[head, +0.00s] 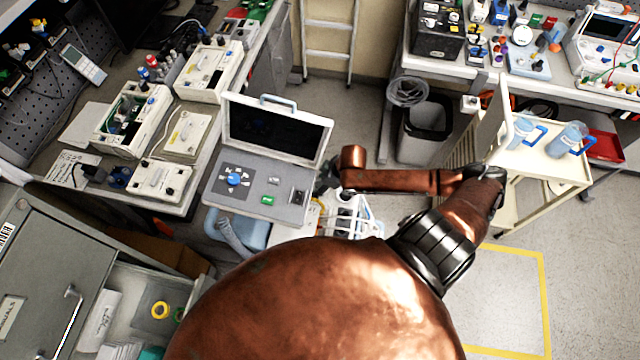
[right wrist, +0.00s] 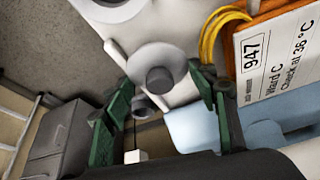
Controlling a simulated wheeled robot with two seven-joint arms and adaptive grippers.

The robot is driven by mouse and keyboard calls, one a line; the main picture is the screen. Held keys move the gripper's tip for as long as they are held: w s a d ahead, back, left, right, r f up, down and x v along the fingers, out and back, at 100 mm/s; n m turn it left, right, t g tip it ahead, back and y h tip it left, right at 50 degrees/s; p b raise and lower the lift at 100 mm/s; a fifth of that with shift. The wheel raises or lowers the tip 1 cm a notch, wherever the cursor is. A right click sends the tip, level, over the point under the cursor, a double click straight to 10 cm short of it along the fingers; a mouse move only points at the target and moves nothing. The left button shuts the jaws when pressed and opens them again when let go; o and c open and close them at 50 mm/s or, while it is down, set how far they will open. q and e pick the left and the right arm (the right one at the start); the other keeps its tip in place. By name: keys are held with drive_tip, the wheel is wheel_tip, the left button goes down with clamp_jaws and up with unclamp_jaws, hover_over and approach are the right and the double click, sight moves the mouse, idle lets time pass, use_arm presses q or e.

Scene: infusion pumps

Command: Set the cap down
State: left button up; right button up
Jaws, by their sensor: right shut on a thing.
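My right gripper (head: 326,180) shows small and mostly hidden in the head view, at the right edge of the open grey console (head: 258,196). In the right wrist view its two green fingers (right wrist: 165,85) stand on either side of a pale round cap (right wrist: 136,64) with a dark grey knob in its middle. The gripper is shut on this cap. A pale housing lies behind the cap, and I cannot tell whether the two touch. In the head view the cap is not clearly seen. My left gripper is not in view.
A card marked 947 (right wrist: 280,50) and a yellow cable loop (right wrist: 212,38) are close by the right finger. The console lid (head: 275,128) stands open. A cart (head: 545,165) with blue-handled jugs stands at right. An open drawer (head: 135,290) is at lower left.

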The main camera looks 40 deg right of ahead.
drive_tip(key=shift+f, duration=0.1)
drive_tip(key=o, duration=0.7)
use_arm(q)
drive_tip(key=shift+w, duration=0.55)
use_arm(e)
drive_tip(key=o, duration=0.3)
drive_tip(key=shift+o, duration=0.2)
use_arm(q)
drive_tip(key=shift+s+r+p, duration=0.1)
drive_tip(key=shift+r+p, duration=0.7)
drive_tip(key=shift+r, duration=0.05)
use_arm(e)
drive_tip(key=v, duration=1.2)
